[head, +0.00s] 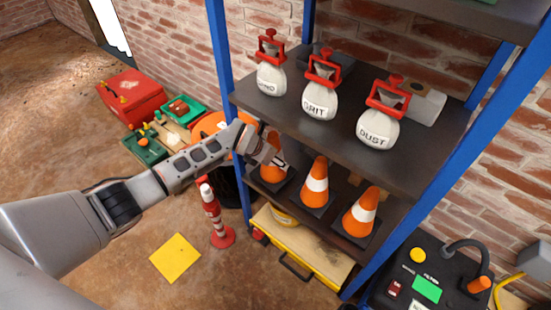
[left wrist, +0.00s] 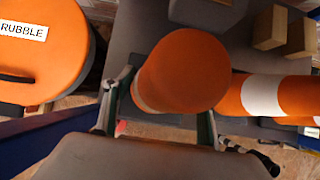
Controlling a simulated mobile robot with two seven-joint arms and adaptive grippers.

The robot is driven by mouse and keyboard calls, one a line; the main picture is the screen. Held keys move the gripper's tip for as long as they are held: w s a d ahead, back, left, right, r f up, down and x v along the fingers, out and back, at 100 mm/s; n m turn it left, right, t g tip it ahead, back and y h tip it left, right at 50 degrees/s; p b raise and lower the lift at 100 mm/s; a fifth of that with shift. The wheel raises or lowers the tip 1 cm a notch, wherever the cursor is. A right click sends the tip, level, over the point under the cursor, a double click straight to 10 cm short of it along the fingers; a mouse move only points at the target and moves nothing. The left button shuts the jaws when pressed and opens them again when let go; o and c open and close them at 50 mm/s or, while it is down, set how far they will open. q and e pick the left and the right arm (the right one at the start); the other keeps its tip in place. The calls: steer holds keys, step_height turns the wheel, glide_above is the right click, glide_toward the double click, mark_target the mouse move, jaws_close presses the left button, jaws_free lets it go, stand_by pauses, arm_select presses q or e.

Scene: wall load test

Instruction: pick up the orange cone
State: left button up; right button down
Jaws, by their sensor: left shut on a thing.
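Three orange cones with white bands and dark bases stand in a row on the middle shelf: a left one (head: 270,174), a middle one (head: 316,183) and a right one (head: 361,214). My left gripper (head: 277,157) reaches in from the left at the left cone's upper part. In the left wrist view its fingers (left wrist: 165,105) are on either side of an orange cone (left wrist: 180,70) and shut on it. The gripper hides part of the left cone in the head view. My right gripper is not in view.
Bags marked GRIT (head: 319,106) and DUST (head: 377,130) and another bag (head: 270,78) stand on the shelf above (head: 285,118). A blue post (head: 222,50) is close to my left arm. An orange-lidded RUBBLE bin (left wrist: 40,60) is beside the shelf. A red-and-white post (head: 213,215) stands on the floor.

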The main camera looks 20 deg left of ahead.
arm_select(q)
steer(key=s+a+p, duration=0.2)
steer(key=s, duration=0.5)
steer(key=s+a+p, duration=0.2)
steer(key=s+a, duration=0.1)
steer(key=s, duration=0.5)
steer(key=shift+a+r, duration=0.25)
steer(key=shift+a, duration=0.05)
